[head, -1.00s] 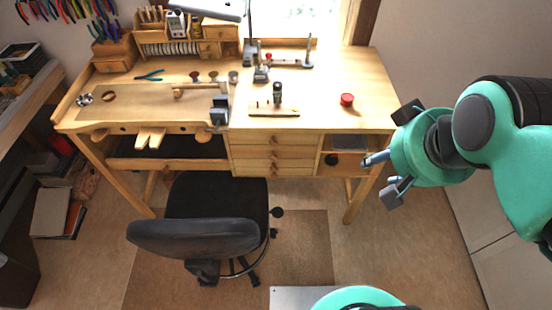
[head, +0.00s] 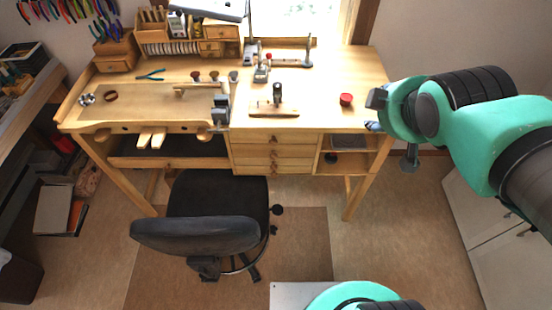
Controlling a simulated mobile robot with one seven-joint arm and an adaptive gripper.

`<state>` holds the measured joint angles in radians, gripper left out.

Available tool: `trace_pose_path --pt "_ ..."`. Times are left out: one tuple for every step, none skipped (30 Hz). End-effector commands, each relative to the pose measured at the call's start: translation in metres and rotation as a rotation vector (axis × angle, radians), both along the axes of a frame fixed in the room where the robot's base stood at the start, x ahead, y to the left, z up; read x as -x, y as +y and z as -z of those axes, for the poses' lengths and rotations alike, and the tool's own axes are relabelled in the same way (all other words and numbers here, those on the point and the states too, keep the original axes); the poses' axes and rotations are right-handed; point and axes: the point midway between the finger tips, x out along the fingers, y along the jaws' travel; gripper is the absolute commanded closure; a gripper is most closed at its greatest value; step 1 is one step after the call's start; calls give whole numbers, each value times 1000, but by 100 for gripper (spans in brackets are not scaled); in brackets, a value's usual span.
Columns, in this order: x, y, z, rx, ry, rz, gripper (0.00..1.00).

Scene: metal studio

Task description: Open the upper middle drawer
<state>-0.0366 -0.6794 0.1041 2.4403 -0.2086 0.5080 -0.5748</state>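The wooden workbench (head: 350,80) has a stack of drawers under the middle of its top. The upper middle drawer (head: 252,138) is the top one of this stack, with a small wooden knob at its centre. It looks closed, flush with the drawers (head: 250,152) below it. My gripper (head: 388,130) is at the bench's right front corner, to the right of the drawers and apart from them. Its fingers are spread with nothing seen between them. Part of the gripper is hidden by its own body.
A black office chair (head: 195,235) stands in front of the bench, left of and below the drawers. An open shelf (head: 342,158) is right of the drawers. A red round item (head: 346,99) and a wooden block with a tool (head: 274,110) sit on top.

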Motion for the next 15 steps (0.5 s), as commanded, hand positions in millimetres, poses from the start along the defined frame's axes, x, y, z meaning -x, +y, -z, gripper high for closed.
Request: trace_pose_path --pt "-12 3 -1 71 -25 -78 55" --pt "-20 6 -1 120 -43 -129 55" --pt "-30 9 -2 183 -70 -197 55" --pt "-37 12 -2 232 -89 -248 55" --pt "-43 16 -3 280 -110 -299 55" --pt "-52 22 -3 345 -137 -367 55" --pt "-57 27 -3 394 -157 -419 55" --pt "-63 32 -3 442 -179 -469 55" --pt "-69 39 -4 507 -207 -537 55" --pt "-74 46 -4 555 -231 -587 55" --pt "-78 52 -4 603 -253 -637 55" --pt "-82 61 -4 667 -285 -702 55" --pt "-85 68 -3 713 -309 -749 55" --pt "-88 75 -4 756 -334 -793 55" --pt "-90 84 -4 809 -364 -844 55"
